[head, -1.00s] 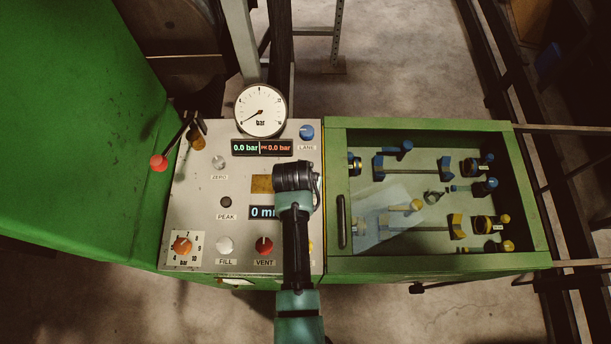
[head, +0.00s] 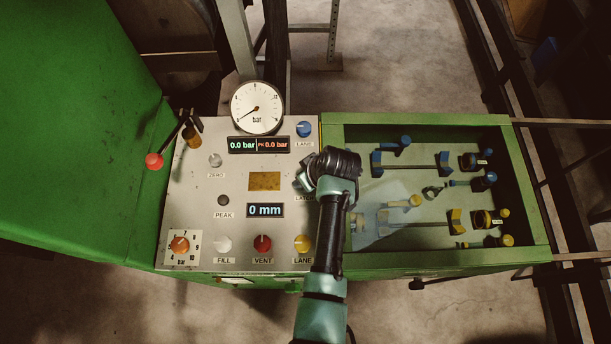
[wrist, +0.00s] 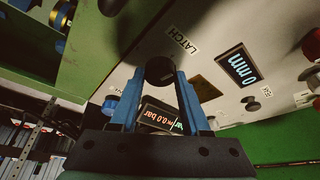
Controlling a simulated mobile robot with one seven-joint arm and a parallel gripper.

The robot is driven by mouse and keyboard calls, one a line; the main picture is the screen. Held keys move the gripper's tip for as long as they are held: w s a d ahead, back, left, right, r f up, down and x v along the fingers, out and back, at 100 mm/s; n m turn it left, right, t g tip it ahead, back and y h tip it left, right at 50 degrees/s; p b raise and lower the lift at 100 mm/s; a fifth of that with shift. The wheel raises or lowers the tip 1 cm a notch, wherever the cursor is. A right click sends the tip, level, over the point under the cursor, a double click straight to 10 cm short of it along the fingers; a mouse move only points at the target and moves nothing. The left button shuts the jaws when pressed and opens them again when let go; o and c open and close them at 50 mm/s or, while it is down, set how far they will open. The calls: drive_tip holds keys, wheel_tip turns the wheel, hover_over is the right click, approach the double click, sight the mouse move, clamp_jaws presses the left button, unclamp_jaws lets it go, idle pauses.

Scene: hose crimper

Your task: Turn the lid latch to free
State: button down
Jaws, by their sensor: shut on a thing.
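The lid latch (wrist: 160,70) is a dark round knob on the grey panel, beside the LATCH label (wrist: 183,40) in the wrist view. My gripper (wrist: 161,76) has its two blue fingers on either side of the knob and is shut on it. In the head view my gripper (head: 301,181) is at the panel's right edge, and my wrist hides the latch. I cannot tell the latch's angle. The clear lid (head: 378,228) seems to lie shut over the green-framed box on the right.
The grey panel (head: 190,205) carries a red VENT knob (head: 262,243), a yellow LANE knob (head: 302,243), a blue LANE knob (head: 304,129) and a pressure gauge (head: 257,107). Blue and yellow fittings lie inside the box.

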drive_tip(key=shift+f+n, duration=0.1)
drive_tip(key=shift+n, duration=0.5)
drive_tip(key=shift+n+g+b, duration=0.3)
drive_tip(key=shift+c, duration=1.9)
unclamp_jaws()
drive_tip(key=shift+d+r, duration=0.1)
drive_tip(key=shift+r, duration=0.1)
drive_tip(key=b+v, duration=0.1)
drive_tip(key=v, duration=1.1)
drive_tip(key=shift+s+d+r+b, duration=0.2)
drive_tip(key=shift+d+r+b, duration=0.1)
drive_tip(key=shift+b, duration=0.05)
